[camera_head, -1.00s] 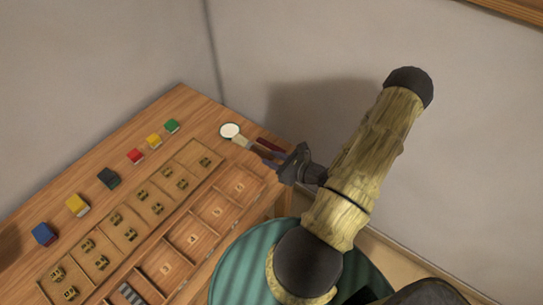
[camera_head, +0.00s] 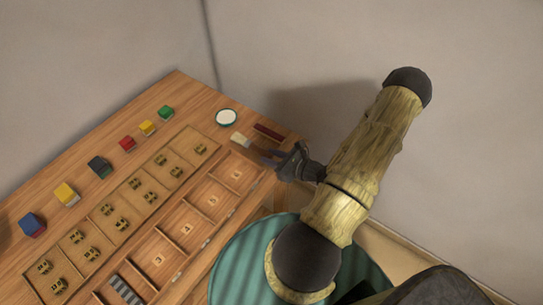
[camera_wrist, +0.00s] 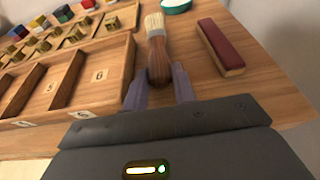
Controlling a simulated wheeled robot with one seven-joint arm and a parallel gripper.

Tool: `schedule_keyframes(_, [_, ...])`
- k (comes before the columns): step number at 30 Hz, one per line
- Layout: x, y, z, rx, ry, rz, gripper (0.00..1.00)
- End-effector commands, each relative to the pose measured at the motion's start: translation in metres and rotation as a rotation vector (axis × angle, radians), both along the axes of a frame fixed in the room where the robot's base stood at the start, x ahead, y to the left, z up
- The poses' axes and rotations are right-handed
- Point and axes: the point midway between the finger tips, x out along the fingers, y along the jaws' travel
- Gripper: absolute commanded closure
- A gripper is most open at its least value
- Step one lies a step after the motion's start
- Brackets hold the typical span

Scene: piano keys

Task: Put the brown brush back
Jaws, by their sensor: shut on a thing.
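The brown brush (camera_wrist: 158,50) has pale bristles, a light band and a brown wooden handle. In the wrist view its handle end lies between the two fingers of my gripper (camera_wrist: 160,92), which is shut on it. The bristles point away from my gripper. In the head view the pale bristle end (camera_head: 240,140) shows left of my gripper (camera_head: 276,157), and the handle is mostly hidden. The brush is beside the numbered compartment tray (camera_head: 208,240), near compartment 6. I cannot tell whether it touches the table.
A dark red block on a wooden base (camera_wrist: 221,47) lies right of the brush. A round green-rimmed white dish (camera_head: 226,117) stands beyond the bristles. Several colored blocks line the table (camera_head: 178,88). One compartment holds a dark striped item (camera_head: 125,290). Grey walls stand close behind.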

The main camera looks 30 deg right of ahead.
Motion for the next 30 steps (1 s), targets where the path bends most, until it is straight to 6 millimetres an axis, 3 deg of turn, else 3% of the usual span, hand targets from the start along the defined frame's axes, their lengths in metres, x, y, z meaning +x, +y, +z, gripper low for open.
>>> schedule_keyframes(30, [0.0006,0.0012,-0.0129,0.0,-0.001,0.003,0.99])
